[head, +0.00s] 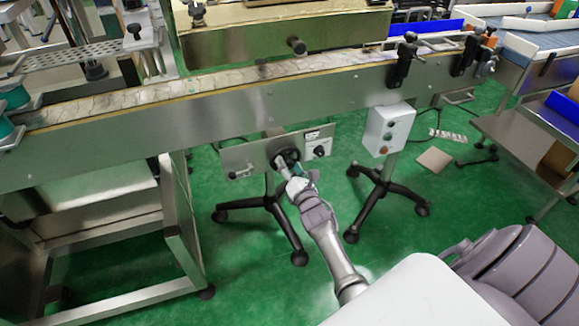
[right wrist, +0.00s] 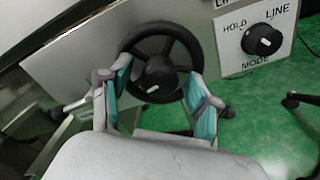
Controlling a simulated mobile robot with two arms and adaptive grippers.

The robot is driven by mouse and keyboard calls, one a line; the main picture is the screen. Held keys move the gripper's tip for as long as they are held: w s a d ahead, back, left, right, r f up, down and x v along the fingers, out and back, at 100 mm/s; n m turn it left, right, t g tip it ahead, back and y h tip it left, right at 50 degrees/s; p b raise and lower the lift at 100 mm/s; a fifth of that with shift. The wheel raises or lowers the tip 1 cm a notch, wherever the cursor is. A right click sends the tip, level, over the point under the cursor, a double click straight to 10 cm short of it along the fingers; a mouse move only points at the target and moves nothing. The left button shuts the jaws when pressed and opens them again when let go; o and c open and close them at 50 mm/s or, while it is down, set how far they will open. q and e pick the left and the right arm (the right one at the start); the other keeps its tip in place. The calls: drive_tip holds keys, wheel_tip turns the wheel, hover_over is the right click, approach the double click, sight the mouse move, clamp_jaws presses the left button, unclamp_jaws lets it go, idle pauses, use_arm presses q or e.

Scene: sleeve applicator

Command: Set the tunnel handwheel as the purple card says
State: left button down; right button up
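The black handwheel (right wrist: 158,75) sits on a metal panel in the right wrist view, with a white mark on its hub. In the head view the handwheel (head: 287,159) is partly covered by my right gripper (head: 293,173). My right gripper (right wrist: 160,92) is open, its teal-padded fingers apart at the left and right of the wheel's lower half. I cannot tell whether the fingers touch the rim. No purple card can be made out in either view. My left gripper is not in view.
A MODE knob (right wrist: 262,40) with HOLD and LINE labels is right of the wheel. The panel (head: 240,157) is below the conveyor (head: 230,108). A grey control box (head: 388,128) stands to the right. Black stand legs (head: 284,222) spread over the green floor.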

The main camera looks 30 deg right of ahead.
drive_tip(key=c, duration=1)
drive_tip(key=shift+m, duration=0.3)
